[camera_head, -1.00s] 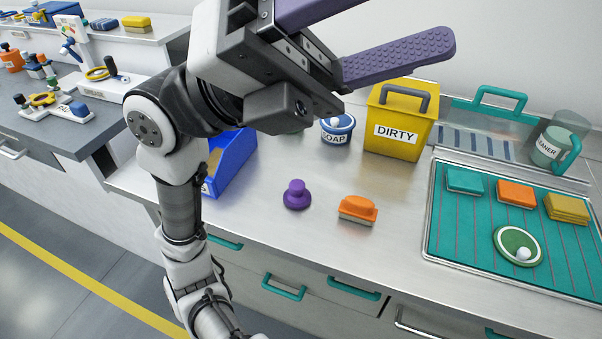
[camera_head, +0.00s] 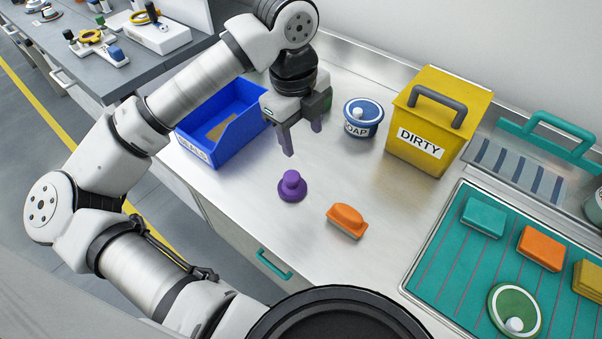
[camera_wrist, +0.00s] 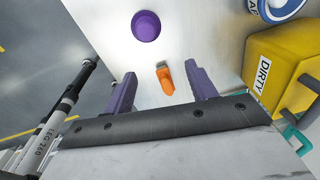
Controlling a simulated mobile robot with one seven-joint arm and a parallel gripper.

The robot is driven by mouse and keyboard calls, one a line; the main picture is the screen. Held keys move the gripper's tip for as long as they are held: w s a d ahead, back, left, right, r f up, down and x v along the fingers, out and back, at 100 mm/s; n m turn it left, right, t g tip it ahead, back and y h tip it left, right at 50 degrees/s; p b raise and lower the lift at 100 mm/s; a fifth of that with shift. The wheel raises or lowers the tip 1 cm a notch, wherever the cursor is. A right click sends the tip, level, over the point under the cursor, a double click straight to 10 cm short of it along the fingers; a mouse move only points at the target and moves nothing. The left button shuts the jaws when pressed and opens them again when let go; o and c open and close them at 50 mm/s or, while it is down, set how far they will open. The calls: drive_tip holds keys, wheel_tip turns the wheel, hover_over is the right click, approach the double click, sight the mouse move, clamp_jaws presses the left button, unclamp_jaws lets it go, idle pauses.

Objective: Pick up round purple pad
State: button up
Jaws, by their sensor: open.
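The round purple pad (camera_head: 292,187) with a knob on top stands on the steel counter, left of an orange-handled brush. My gripper (camera_head: 302,140) points down above the counter, just behind the pad and higher than it, with its two purple fingers apart and nothing between them. In the wrist view the pad (camera_wrist: 146,26) lies beyond the fingertips of my gripper (camera_wrist: 162,83), near the top edge. The fingers do not touch it.
The orange brush (camera_head: 347,220) stands right of the pad. A blue bin (camera_head: 222,128), the soap tub (camera_head: 363,120) and the yellow DIRTY box (camera_head: 433,125) stand behind. A teal mat (camera_head: 450,262) with several pads lies at right.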

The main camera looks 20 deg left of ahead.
drive_tip(key=a+n+y, duration=0.1)
drive_tip(key=a, duration=0.1)
drive_tip(key=p, duration=0.1)
hover_over(292, 175)
drive_tip(key=shift+g, duration=0.3)
drive_tip(key=f, duration=0.8)
drive_tip(key=shift+s+f, duration=0.2)
drive_tip(key=shift+f, duration=0.2)
drive_tip(key=shift+w+f+p, duration=0.2)
drive_tip(key=shift+f+p, duration=0.85)
drive_tip(key=shift+f, duration=1.8)
drive_tip(key=c, duration=1.1)
wheel_tip(292, 175, up, 10)
drive_tip(key=shift+r+b, duration=0.1)
drive_tip(key=shift+b, duration=0.9)
drive_tip(key=o, duration=0.5)
drive_tip(key=shift+c, duration=0.2)
drive_tip(key=c, duration=0.3)
